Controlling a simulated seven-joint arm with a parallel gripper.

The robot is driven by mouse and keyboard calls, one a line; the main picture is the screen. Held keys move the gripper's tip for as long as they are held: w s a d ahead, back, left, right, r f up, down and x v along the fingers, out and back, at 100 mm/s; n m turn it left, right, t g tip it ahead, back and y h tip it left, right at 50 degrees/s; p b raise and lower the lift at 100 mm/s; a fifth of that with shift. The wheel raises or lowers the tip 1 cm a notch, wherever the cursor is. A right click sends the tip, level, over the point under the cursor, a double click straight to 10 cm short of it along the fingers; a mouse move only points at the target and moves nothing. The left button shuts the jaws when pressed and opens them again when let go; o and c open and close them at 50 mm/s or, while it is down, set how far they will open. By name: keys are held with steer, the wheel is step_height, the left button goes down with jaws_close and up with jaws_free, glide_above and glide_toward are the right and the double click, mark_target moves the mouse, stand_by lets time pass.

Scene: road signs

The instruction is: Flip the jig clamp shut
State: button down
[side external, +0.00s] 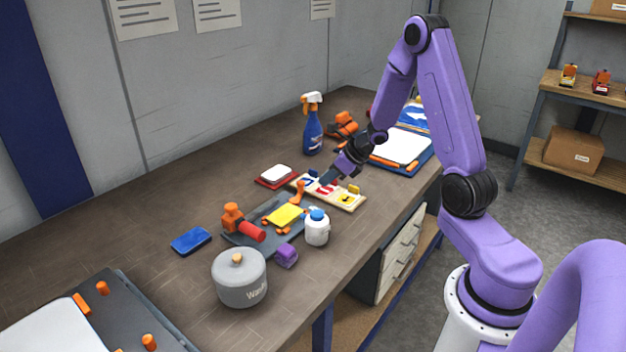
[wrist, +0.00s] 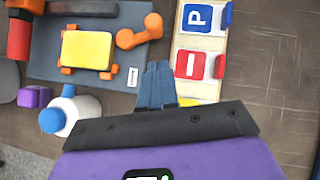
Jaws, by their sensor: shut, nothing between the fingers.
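The jig is a dark grey plate (side external: 245,239) holding a yellow blank (side external: 286,215) among orange stops; in the wrist view the yellow blank (wrist: 87,50) is at upper left. An orange clamp (side external: 231,215) with a red handle (side external: 251,232) stands at the plate's left end. In the wrist view the red handle (wrist: 18,40) is at the left edge and a dark bar (wrist: 82,8) runs beside the blank; the clamp is partly cut off. My gripper (side external: 328,179) is shut and empty, right of the jig; its fingers (wrist: 157,85) show between jig and sign rack.
A cream rack (side external: 350,205) with small signs lies right of the jig. A white bottle (side external: 317,228), purple block (side external: 286,256) and grey pot (side external: 240,278) stand in front. A blue block (side external: 191,240) lies left; a spray bottle (side external: 312,128) stands behind.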

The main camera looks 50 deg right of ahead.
mark_target(303, 182)
steer(key=shift+w+a+f, duration=0.2)
steer(key=shift+w+f, duration=0.05)
steer(key=shift+w, duration=0.45)
steer(key=shift+w+a+f, duration=0.25)
steer(key=shift+w+f, duration=0.05)
steer(key=shift+w, duration=0.45)
steer(key=shift+w+a+f, duration=0.2)
steer(key=shift+w+f, duration=0.05)
steer(key=shift+w, duration=0.45)
